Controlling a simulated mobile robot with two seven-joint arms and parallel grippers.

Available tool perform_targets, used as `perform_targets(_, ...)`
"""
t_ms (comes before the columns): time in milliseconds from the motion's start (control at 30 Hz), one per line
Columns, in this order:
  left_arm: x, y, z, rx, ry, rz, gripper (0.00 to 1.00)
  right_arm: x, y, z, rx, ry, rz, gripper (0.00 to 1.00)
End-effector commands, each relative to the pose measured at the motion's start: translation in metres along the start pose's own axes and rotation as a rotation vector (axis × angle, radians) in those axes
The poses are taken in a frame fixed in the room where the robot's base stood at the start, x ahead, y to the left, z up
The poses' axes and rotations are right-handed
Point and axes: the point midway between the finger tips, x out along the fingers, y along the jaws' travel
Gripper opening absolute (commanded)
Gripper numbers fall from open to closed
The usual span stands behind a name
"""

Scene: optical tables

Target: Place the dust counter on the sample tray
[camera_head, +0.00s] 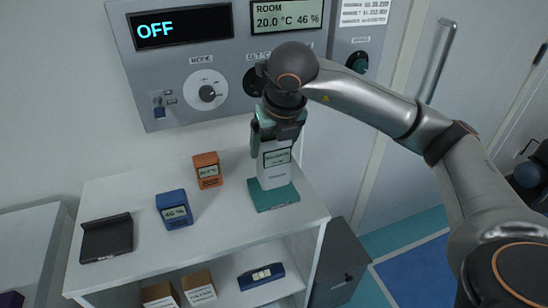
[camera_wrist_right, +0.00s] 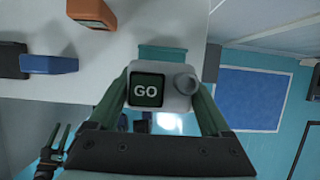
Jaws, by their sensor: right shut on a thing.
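The dust counter (camera_head: 275,165) is a white upright box with a small green-lit screen. My right gripper (camera_head: 277,133) is shut around its upper part from above. In the right wrist view its top (camera_wrist_right: 160,88) shows a dark GO screen and a round inlet between the green fingers. Its foot is at a teal plate (camera_head: 276,197) at the shelf's right end; I cannot tell whether they touch. A flat black tray (camera_head: 107,238), which looks like the sample tray, lies empty at the shelf's left end. What looks like my left gripper (camera_wrist_right: 52,150) shows partly in the right wrist view.
A blue meter (camera_head: 174,209) and an orange meter (camera_head: 207,170) stand on the white shelf top (camera_head: 215,235) between tray and counter. A wall panel (camera_head: 205,55) with knobs rises behind. Boxes and a blue level (camera_head: 261,276) lie on the lower shelf.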

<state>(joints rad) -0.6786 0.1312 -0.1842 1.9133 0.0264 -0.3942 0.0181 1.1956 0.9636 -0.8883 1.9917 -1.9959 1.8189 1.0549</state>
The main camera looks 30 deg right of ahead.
Motion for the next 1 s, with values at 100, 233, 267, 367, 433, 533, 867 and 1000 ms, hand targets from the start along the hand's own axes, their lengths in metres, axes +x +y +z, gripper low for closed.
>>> perform_targets(100, -0.001, 0.000, -0.001, 0.000, 0.000, 0.000, 0.50, 0.010, -0.004, 0.004, 0.003, -0.003, 0.001, 0.00)
perform_targets(233, -0.002, 0.000, -0.002, 0.000, 0.001, 0.000, 0.50, 0.019, -0.007, 0.006, 0.003, -0.001, 0.001, 0.00)
perform_targets(267, -0.002, 0.000, -0.002, 0.000, 0.001, 0.000, 0.50, 0.024, -0.009, 0.007, 0.004, -0.001, 0.000, 0.00)
perform_targets(367, -0.005, 0.000, -0.006, 0.000, 0.001, 0.000, 0.50, 0.037, -0.009, 0.001, 0.000, 0.001, -0.001, 0.00)
perform_targets(433, -0.006, 0.001, -0.007, 0.000, 0.001, 0.000, 0.50, 0.045, -0.009, -0.002, 0.001, -0.002, 0.000, 0.00)
perform_targets(533, -0.007, 0.001, -0.008, 0.000, 0.001, 0.000, 0.50, 0.051, -0.008, -0.005, 0.001, -0.002, 0.001, 0.00)
perform_targets(867, -0.004, 0.000, -0.005, 0.000, 0.001, 0.000, 0.50, 0.054, -0.008, -0.006, 0.001, -0.004, 0.002, 0.00)
perform_targets(1000, -0.005, 0.000, -0.005, 0.000, 0.001, 0.000, 0.50, 0.054, -0.008, -0.006, 0.001, 0.000, 0.001, 0.95)
